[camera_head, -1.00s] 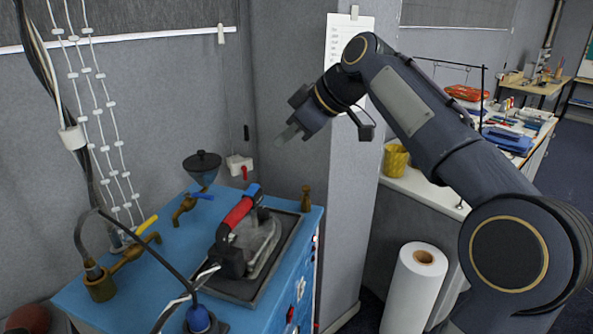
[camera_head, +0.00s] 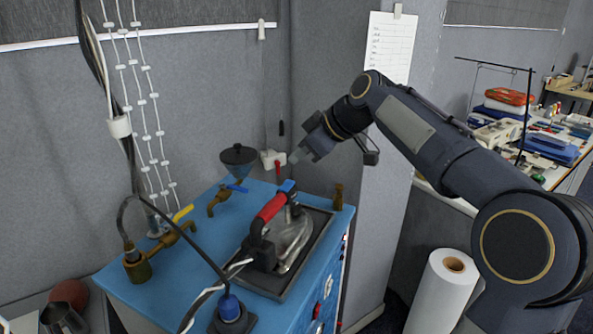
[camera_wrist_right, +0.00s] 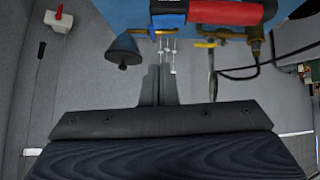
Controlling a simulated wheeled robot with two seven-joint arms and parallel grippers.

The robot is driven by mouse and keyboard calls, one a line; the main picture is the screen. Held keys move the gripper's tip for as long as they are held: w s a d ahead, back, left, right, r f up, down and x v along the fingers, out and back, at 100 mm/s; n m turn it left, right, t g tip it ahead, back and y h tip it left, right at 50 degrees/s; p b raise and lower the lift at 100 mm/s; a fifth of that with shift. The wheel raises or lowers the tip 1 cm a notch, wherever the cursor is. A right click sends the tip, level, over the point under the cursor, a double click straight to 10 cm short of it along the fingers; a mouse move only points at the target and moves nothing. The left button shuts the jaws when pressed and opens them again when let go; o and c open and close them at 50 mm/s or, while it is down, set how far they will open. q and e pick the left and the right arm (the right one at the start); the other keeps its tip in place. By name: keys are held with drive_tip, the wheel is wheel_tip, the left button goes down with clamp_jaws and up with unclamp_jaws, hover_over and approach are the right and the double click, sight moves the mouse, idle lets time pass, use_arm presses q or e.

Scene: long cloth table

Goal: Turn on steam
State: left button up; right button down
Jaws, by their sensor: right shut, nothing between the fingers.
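A blue steam station (camera_head: 165,285) stands by the grey wall. On its top are a brass pipe with a yellow lever (camera_head: 183,213) and a smaller brass tap with a blue lever (camera_head: 238,188). In the right wrist view, the yellow lever (camera_wrist_right: 205,44) is at the upper right. An iron (camera_head: 290,240) with a red handle sits on a dark tray. A white wall box (camera_head: 270,160) with a red lever is behind the station. My right gripper (camera_head: 297,156) is shut and empty, in the air above the iron's far end. My left gripper is not in view.
A dark funnel (camera_head: 238,155) rises behind the taps. A black hose and cables arch over the station's left front. A small brass fitting (camera_head: 338,196) stands at its right back corner. A white roll (camera_head: 442,290) stands at the right.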

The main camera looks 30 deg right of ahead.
sight(287, 181)
drive_tip(key=shift+w+a+f, duration=0.1)
drive_tip(key=shift+w+f, duration=0.15)
drive_tip(key=shift+f, duration=0.65)
drive_tip(key=shift+w+f, duration=0.2)
drive_tip(key=shift+f, duration=0.65)
drive_tip(key=shift+w+a+f, duration=0.1)
drive_tip(key=shift+w+f, duration=0.15)
drive_tip(key=shift+f, duration=0.65)
drive_tip(key=shift+d, duration=0.1)
drive_tip(key=shift+f, duration=0.3)
drive_tip(key=shift+s, duration=0.1)
drive_tip(key=shift+s+a+r, duration=0.25)
drive_tip(key=shift+s+a, duration=0.1)
drive_tip(key=shift+a, duration=0.3)
drive_tip(key=shift+d, duration=0.1)
